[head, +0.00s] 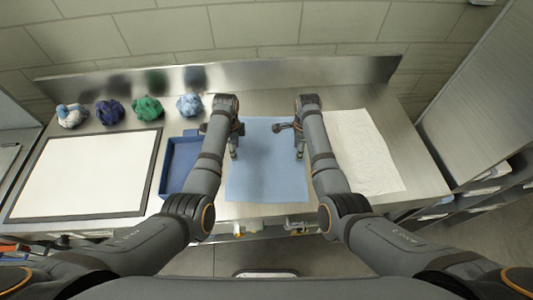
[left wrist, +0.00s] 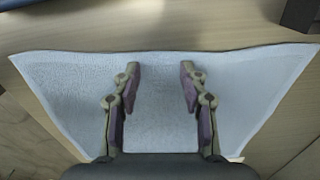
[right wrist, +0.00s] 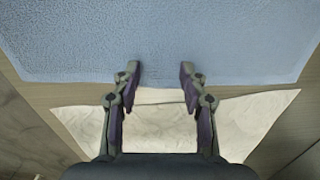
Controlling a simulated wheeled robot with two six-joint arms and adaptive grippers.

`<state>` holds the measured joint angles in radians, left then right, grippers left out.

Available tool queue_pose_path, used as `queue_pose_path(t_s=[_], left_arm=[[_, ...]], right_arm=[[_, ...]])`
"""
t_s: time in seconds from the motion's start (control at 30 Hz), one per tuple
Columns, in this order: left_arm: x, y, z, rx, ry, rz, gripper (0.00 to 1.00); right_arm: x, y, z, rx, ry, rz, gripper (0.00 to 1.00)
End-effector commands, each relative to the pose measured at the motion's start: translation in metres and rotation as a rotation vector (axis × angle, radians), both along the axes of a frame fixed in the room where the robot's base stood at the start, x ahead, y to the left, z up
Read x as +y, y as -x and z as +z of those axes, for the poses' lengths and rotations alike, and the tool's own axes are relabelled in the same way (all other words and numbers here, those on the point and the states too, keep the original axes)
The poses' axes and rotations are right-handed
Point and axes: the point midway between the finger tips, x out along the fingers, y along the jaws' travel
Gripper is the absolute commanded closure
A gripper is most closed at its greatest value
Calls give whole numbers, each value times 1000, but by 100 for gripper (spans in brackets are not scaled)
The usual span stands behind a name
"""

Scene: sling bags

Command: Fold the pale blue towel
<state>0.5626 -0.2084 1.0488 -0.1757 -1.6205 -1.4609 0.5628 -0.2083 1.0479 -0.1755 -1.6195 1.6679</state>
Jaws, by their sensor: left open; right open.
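The pale blue towel (head: 266,180) lies flat and spread out on the bench between my two arms. My left gripper (head: 234,152) is open over the towel's left edge. In the left wrist view the towel (left wrist: 155,95) spreads below the open, empty fingers (left wrist: 160,82). My right gripper (head: 300,150) is open at the towel's right edge. In the right wrist view the towel (right wrist: 160,45) fills the top and its edge runs beneath the open fingers (right wrist: 160,80). My forearms cover parts of both side edges in the head view.
A white cloth (head: 368,155) lies flat just right of the towel. A blue tray (head: 168,170) stands to its left, then a dark-framed white board (head: 85,175). Several crumpled cloth bundles, one green (head: 147,108), sit along the back left. A metal upstand (head: 320,72) backs the bench.

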Motion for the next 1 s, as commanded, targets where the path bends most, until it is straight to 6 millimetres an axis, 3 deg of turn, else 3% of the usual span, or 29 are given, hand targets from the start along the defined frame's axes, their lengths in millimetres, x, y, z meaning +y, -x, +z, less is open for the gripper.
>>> queue_pose_path(t_s=[0.4,1.0], left_arm=[[0,0,-7,0,0,0,57],[0,1,-7,2,-1,0,98]], right_arm=[[0,0,-7,0,1,0,57],[0,1,-7,2,1,0,98]])
